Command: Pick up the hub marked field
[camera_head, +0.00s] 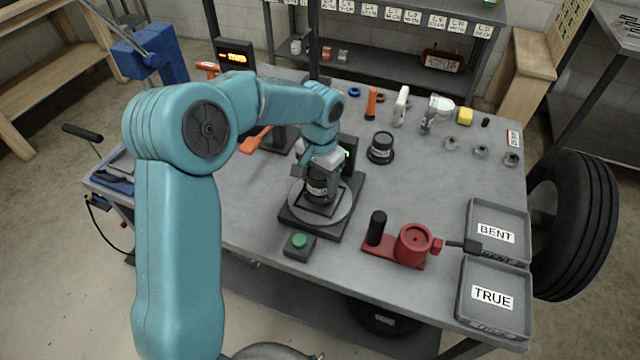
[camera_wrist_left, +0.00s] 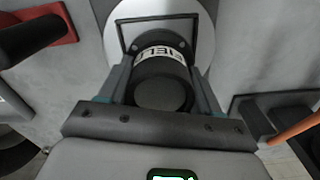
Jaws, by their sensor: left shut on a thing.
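A dark cylindrical hub with a white lettered band (camera_head: 317,185) stands upright on a round light plate (camera_head: 337,212) on the bench. In the left wrist view the same hub (camera_wrist_left: 160,90) sits between the fingers; its band is upside down and partly hidden, and the letters I, E, L seem to show. My left gripper (camera_head: 318,172) reaches down from above and is shut on this hub. My right gripper is not in view.
A green button box (camera_head: 299,244) is in front of the plate. A red fixture (camera_head: 412,245) with a black post stands right of it. Trays marked BENT (camera_head: 494,234) and TRUE (camera_head: 492,297) are at the right edge. Several small tools line the back; the bench's right middle is clear.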

